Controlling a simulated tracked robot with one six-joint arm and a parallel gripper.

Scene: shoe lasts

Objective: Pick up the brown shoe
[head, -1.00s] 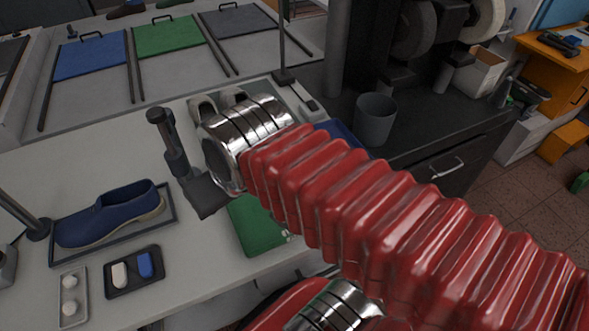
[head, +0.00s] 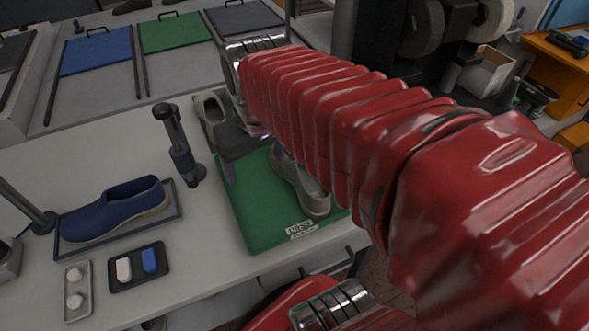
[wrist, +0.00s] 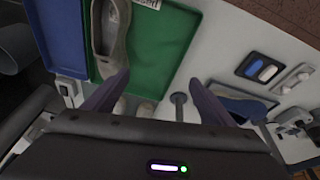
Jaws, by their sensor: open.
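A taupe, grey-brown shoe (head: 300,185) lies on the green mat (head: 250,215), partly hidden by my arm. It also shows at the upper left in the wrist view (wrist: 108,35). A similar pale shoe (head: 210,112) stands behind the mat, partly covered by my wrist. A darker brown shoe (head: 130,6) shows at the far back, cut by the top edge. My gripper (wrist: 160,77) is open and empty above the mat. In the wrist view its left fingertip is near the lower end of the taupe shoe; contact cannot be told.
A blue shoe (head: 115,210) sits in a dark tray at the left. A small tray with a white and a blue piece (head: 140,268) lies in front of it. A dark upright post (head: 180,145) stands left of the mat. Blue, green and grey panels lie behind.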

